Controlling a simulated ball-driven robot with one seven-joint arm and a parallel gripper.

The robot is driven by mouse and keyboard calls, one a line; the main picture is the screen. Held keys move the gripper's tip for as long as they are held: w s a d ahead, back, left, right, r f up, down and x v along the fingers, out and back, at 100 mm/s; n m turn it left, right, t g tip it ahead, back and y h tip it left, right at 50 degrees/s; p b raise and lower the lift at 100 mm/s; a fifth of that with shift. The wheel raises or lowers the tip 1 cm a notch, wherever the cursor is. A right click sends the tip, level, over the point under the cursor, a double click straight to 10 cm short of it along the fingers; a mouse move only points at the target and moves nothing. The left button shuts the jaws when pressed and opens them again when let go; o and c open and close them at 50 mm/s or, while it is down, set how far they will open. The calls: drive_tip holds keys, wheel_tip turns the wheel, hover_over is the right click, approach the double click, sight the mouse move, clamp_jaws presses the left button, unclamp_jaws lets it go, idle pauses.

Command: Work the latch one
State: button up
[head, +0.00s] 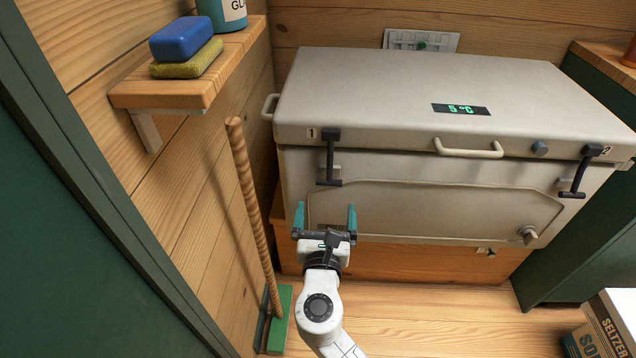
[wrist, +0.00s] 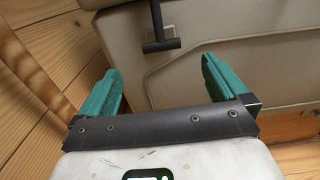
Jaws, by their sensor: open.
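Latch one (head: 330,158) is a black T-shaped lever on the front left of a beige cooler (head: 420,205), beside a label with the number 1. It hangs down with its crossbar at the bottom. In the wrist view the latch (wrist: 159,32) shows at the top, above and ahead of the fingers. My gripper (head: 325,216) is open and empty, with two teal fingers pointing toward the cooler's front, below the latch and apart from it. The wrist view shows the gripper (wrist: 160,85) with nothing between its fingers.
Latch two (head: 579,172) is at the cooler's front right. A lid handle (head: 468,149) sits between them. A broom (head: 252,210) leans at the left wall, close to my arm. A shelf (head: 190,92) with sponges is above left. Boxes (head: 608,325) stand at lower right.

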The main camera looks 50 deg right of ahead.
sight(328, 185)
drive_tip(key=b+x, duration=0.1)
drive_tip(key=x, duration=0.8)
drive_tip(key=shift+w+d, duration=0.15)
drive_tip(key=shift+d, duration=0.15)
drive_tip(key=shift+c, duration=0.3)
drive_tip(key=shift+r, duration=0.1)
drive_tip(key=c, duration=1.3)
